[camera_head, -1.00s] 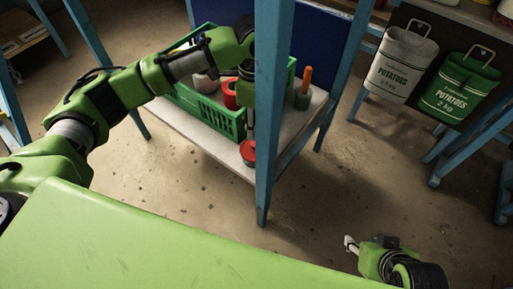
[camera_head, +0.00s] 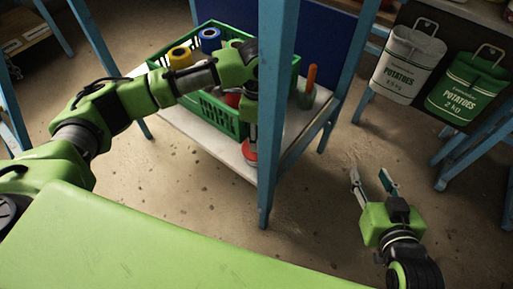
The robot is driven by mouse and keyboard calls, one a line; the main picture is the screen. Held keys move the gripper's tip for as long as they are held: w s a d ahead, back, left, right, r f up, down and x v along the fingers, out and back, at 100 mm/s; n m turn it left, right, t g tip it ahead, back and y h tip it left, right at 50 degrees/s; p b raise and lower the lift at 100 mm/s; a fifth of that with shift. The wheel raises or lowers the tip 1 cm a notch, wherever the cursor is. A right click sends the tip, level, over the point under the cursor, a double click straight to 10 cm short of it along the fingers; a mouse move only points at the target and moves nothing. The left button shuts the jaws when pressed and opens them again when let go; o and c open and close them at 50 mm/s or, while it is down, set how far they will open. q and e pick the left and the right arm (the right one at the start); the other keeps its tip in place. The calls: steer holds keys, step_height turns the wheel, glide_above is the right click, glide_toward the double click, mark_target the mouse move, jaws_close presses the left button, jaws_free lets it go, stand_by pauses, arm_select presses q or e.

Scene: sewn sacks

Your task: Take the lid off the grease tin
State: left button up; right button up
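A small round red tin (camera_head: 250,157), which looks like the grease tin, sits near the front edge of the low grey shelf (camera_head: 205,134). A blue post hides part of its right side. My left gripper (camera_head: 252,138) points down right above the tin. The post covers part of it, so I cannot tell whether its fingers are open or touch the lid. My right gripper (camera_head: 374,179) is open and empty over the floor, to the right of the shelf.
A green crate (camera_head: 216,113) with a yellow roll (camera_head: 180,57), a blue roll (camera_head: 210,38) and a red item stands behind the tin. The blue post (camera_head: 271,115) rises close by. An orange-handled tool (camera_head: 310,80) stands right of the crate. Potato sacks (camera_head: 405,66) hang at the right.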

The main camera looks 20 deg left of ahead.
arm_select(q)
step_height(320, 180, down, 3)
steer(key=shift+r+b, duration=0.15)
steer(key=shift+b, duration=0.35)
steer(key=c, duration=0.8)
arm_select(e)
step_height(320, 180, up, 6)
steer(key=w+a+t+y, duration=0.1)
steer(key=w+t, duration=0.1)
steer(key=t, duration=0.1)
steer(key=shift+w+a+r, duration=0.15)
steer(key=shift+w+a, duration=0.05)
